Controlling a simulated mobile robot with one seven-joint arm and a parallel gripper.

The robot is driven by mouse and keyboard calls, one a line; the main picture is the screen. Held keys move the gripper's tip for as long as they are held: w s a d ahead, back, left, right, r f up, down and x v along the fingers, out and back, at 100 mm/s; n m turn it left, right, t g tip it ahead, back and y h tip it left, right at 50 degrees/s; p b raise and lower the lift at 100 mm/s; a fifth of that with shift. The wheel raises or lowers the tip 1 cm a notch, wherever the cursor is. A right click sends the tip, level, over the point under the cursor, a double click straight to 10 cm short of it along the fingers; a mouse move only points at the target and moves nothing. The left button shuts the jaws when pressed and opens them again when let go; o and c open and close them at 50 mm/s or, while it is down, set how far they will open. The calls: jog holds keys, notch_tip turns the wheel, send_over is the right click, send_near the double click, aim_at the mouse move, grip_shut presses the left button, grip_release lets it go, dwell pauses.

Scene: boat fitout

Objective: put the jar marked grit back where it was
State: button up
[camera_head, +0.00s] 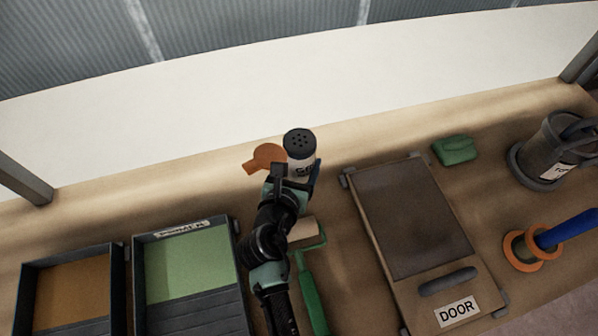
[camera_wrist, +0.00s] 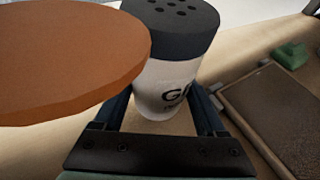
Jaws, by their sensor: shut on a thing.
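The jar (camera_head: 301,153) is white with a black lid pierced by several holes. Its label shows a large "G" in the wrist view (camera_wrist: 172,95); the rest of the word is turned away or hidden. My gripper (camera_head: 297,180) is shut on the jar, with one dark blue finger on each side of its body in the wrist view. The jar is upright or nearly so, at the back of the wooden bench (camera_head: 345,245). I cannot tell whether its base touches the bench.
An orange-brown disc with a tab (camera_head: 266,158) is close left of the jar and partly covers it in the wrist view. A green-handled roller (camera_head: 312,290) lies beside my arm. Trays (camera_head: 190,265) stand left, a "DOOR" board (camera_head: 410,220) right, a green block (camera_head: 456,150) beyond.

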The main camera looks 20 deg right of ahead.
aim_at(299, 173)
jog(key=shift+f+b, duration=0.45)
jog(key=shift+f, duration=1)
jog(key=shift+f, duration=0.2)
jog(key=o, duration=1.3)
jog(key=shift+s+a+r, duration=0.15)
jog(key=shift+r, duration=0.05)
jog(key=p+v, duration=0.1)
jog(key=v, duration=1)
jog(key=shift+s+a+r, duration=0.1)
jog(key=shift+s+r, duration=0.05)
jog(key=shift+s, duration=0.15)
